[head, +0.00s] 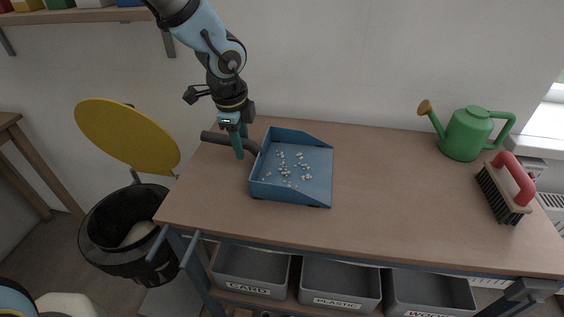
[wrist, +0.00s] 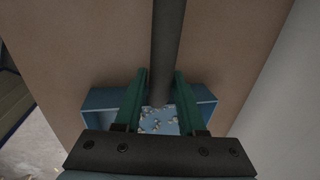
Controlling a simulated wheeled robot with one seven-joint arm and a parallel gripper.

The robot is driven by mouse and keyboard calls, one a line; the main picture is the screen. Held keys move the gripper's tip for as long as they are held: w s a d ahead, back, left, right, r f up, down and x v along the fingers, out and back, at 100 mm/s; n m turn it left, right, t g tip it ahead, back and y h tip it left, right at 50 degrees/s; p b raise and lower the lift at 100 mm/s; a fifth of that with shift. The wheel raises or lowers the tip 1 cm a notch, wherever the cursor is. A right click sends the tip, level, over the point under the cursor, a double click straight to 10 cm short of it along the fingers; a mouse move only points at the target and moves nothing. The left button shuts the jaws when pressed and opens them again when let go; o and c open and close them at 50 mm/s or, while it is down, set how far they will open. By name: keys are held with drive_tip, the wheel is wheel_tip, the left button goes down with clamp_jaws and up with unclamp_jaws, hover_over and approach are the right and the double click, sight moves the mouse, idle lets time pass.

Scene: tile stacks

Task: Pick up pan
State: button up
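The pan is a blue dustpan (head: 322,165) with a dark handle (head: 218,138), lying on the brown table with small pale crumbs in it. My gripper (head: 239,150) points down at the handle, close to the tray part, with a teal finger in front of it. In the wrist view, the dark handle (wrist: 168,45) runs between the two fingers of my gripper (wrist: 160,75). A narrow gap shows on the left of the handle; the right finger is very near it, and I cannot tell if it touches. The pan's blue tray (wrist: 100,98) is partly hidden by the fingers.
On the table's (head: 400,200) right side stand a green watering can (head: 468,133) and a red-handled brush (head: 507,190). A black bin (head: 125,240) with a raised yellow lid (head: 125,135) is left of the table. Grey labelled bins (head: 340,283) sit below. The table's middle is clear.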

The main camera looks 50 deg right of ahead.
sight(244, 163)
drive_tip(key=f, duration=0.3)
drive_tip(key=shift+w+d+f, duration=0.15)
drive_tip(key=shift+w+d, duration=0.1)
drive_tip(key=shift+w, duration=0.05)
clamp_jaws()
idle(1.2)
